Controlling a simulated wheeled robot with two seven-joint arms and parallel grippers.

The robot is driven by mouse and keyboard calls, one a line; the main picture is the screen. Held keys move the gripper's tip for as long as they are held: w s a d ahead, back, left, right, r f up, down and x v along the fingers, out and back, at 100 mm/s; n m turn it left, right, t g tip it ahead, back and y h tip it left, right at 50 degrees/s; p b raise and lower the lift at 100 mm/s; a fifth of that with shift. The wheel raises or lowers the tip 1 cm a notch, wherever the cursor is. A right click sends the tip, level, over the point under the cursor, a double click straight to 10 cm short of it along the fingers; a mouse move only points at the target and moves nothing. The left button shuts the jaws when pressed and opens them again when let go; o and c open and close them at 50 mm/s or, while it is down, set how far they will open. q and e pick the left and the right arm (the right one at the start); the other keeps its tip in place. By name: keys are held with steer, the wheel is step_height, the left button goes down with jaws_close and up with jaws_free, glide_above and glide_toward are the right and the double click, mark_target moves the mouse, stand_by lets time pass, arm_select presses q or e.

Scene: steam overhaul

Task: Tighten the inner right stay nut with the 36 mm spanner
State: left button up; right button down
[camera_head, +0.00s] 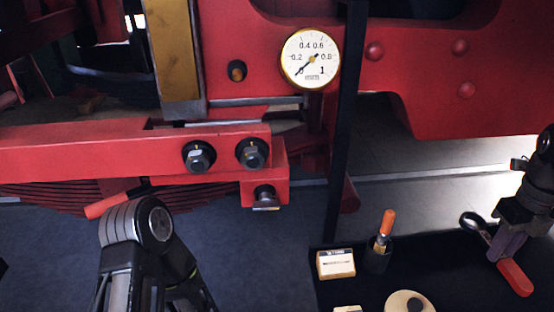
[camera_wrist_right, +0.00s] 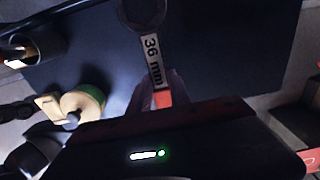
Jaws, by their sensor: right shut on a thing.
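The 36 mm spanner (camera_head: 514,276) has a red handle and a dark ring end; its "36 mm" label shows in the right wrist view (camera_wrist_right: 153,62). My right gripper (camera_head: 508,244) is shut on it, over the black tray at the lower right, well away from the nuts. Two dark nuts sit side by side on the red beam, a left nut (camera_head: 198,155) and a right nut (camera_head: 252,153). A third fastener (camera_head: 265,197) sits on a block below. I cannot tell which is the inner right stay nut. My left arm shows at the lower left; its gripper is not seen.
A white gauge (camera_head: 311,58) hangs above right of the nuts, beside a black upright post (camera_head: 345,130). The black tray (camera_head: 345,293) carries a cup with an orange-handled tool (camera_head: 378,255), a small labelled box (camera_head: 335,264) and a round pale item (camera_head: 400,302).

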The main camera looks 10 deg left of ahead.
steer(key=s+d+f+p, duration=0.1)
steer(key=s+d, duration=0.1)
steer(key=s, duration=0.2)
steer(key=s+d+f+p, duration=0.2)
steer(key=s, duration=0.3)
steer(key=s+d+f+p, duration=0.2)
steer(key=s, duration=0.3)
steer(key=shift+d, duration=0.25)
steer(key=shift+w+d, duration=0.15)
steer(key=shift+w, duration=0.2)
stand_by(0.6)
